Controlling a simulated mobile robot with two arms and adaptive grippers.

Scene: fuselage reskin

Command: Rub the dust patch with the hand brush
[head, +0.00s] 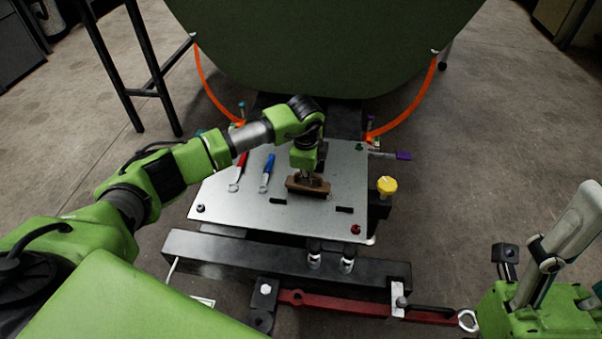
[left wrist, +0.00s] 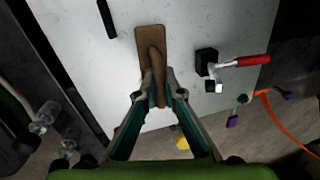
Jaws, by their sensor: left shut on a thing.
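The hand brush (head: 308,187) is a brown block with a raised handle, low over or on the grey metal panel (head: 232,208). My left gripper (head: 306,174) points down and is shut on the brush's handle. The left wrist view shows the brush (left wrist: 149,42) between the fingertips of this gripper (left wrist: 157,88). I cannot tell whether its underside touches the panel. I cannot make out a dust patch; the brush and arm hide part of the panel. My right gripper (head: 562,245) is partly in view at the right edge, away from the panel; its jaw opening is unclear.
A red-handled tool (head: 240,170) and a blue-handled tool (head: 267,172) lie left of the brush. A yellow knob (head: 386,186) stands at the panel's right edge. A red-handled clamp (left wrist: 240,62) shows in the wrist view. A large green fuselage (head: 330,45) overhangs the far side.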

